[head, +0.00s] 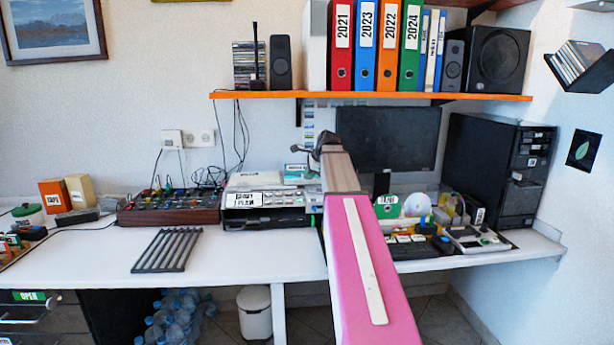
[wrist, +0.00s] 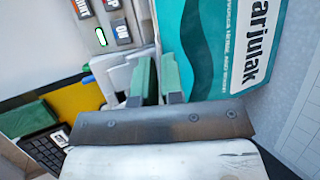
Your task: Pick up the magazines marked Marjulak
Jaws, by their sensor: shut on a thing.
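A teal and white magazine (wrist: 222,45) with large letters ending in "arjulak" fills the upper right of the wrist view; the start of the word is cut off. My gripper (wrist: 157,74) has green fingers, which are shut on the magazine at its left edge. I cannot tell whether one magazine or several are held. In the head view a teal and white item (head: 299,173), likely the magazine, shows beside my arm's end above the desk devices. My arm hides much of the gripper there.
A grey labelled device (head: 265,199) stands on the desk under the arm's end. A monitor (head: 400,135) and a black computer tower (head: 498,165) stand right. An orange shelf (head: 400,96) with binders hangs above. A black rack (head: 168,250) lies left, with bare desk around it.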

